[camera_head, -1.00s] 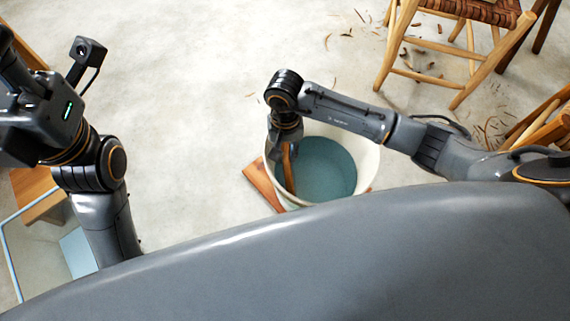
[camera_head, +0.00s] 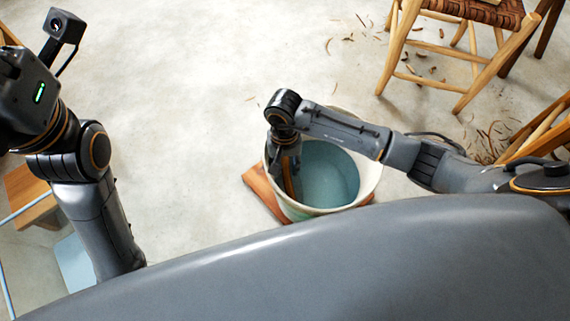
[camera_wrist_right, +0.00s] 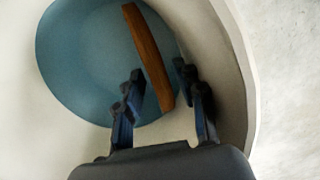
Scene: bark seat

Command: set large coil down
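A brown band, seemingly the large coil seen edge-on, lies between my right fingertips in the right wrist view (camera_wrist_right: 148,55). It is inside a pale bucket (camera_head: 371,172) with blue-green water (camera_head: 330,172). My right gripper (camera_wrist_right: 158,72) reaches down into the bucket near its left wall. Its fingers stand apart on either side of the band, with a visible gap at the right finger. Whether the band rests on the bottom is unclear. In the head view my right wrist hides most of it. My left arm is raised at the left; its fingers are out of view.
The bucket stands on a reddish-brown board (camera_head: 262,190). A wooden chair with a woven seat (camera_head: 470,12) stands at the upper right, with bark scraps around it. Another wooden piece (camera_head: 540,130) is at the right edge. The floor left of the bucket is clear.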

